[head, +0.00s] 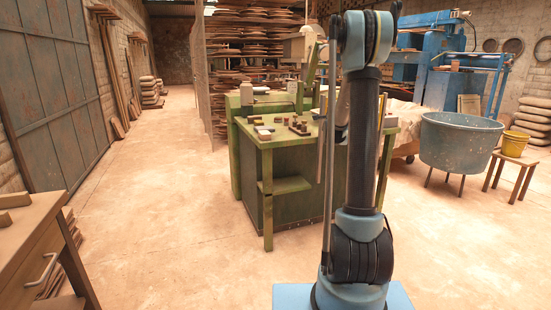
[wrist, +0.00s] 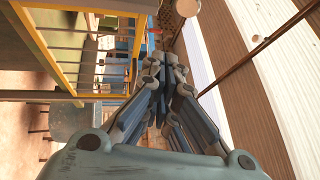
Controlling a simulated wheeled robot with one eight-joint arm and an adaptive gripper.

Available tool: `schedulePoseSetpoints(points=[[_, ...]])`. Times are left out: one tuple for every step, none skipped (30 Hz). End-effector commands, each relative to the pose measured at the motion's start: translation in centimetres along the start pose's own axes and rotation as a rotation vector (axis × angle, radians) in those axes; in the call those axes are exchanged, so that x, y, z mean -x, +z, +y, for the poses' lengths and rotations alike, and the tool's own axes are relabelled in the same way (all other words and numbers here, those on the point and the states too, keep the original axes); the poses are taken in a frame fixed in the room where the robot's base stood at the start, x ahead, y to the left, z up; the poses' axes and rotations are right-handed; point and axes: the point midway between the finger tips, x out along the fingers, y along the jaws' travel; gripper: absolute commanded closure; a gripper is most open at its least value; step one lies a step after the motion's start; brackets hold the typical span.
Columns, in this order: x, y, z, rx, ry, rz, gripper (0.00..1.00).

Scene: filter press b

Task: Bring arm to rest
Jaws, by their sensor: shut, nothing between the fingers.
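My arm stands upright right of centre in the head view, rising from a light blue base to a joint at the top edge. My gripper (wrist: 165,68) shows in the wrist view with its grey-blue fingers drawn together and nothing between them. The wrist view is turned on its side. No object touches the fingers there. I cannot clearly make out the gripper in the head view.
A green worktable (head: 270,137) with small blocks stands behind my arm. A brown bench (head: 30,240) is at the near left. A blue tub (head: 460,145), a wooden stool (head: 513,165) and a yellow bucket (head: 514,143) stand at right. The floor (head: 150,215) at left is clear.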

Motion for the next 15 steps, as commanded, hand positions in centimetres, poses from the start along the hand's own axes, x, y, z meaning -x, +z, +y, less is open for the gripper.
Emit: schedulePoseSetpoints(points=[[1.1,0.6,-0.4,0.038,0.034,-0.02,1.0],[1.6,1.0,-0.5,0.062,0.057,-0.034,1.0],[2.5,1.4,-0.6,0.095,0.086,-0.051,1.0],[3.1,1.8,-0.6,0.12,0.108,-0.065,1.0],[3.8,2.1,-0.7,0.145,0.129,-0.078,1.0],[4.7,2.5,-0.7,0.179,0.158,-0.097,1.0],[5.5,2.8,-0.7,0.205,0.178,-0.111,1.0],[6.2,3.0,-0.7,0.229,0.199,-0.126,1.0],[7.2,3.4,-0.7,0.263,0.227,-0.146,1.0],[8.1,3.6,-0.7,0.288,0.248,-0.162,1.0],[8.9,3.8,-0.6,0.312,0.269,-0.178,1.0],[10.0,4.0,-0.5,0.345,0.295,-0.199,1.0],[10.9,4.2,-0.5,0.37,0.315,-0.216,1.0],[11.8,4.3,-0.4,0.395,0.335,-0.232,1.0],[13.0,4.5,-0.2,0.429,0.361,-0.255,1.0]])
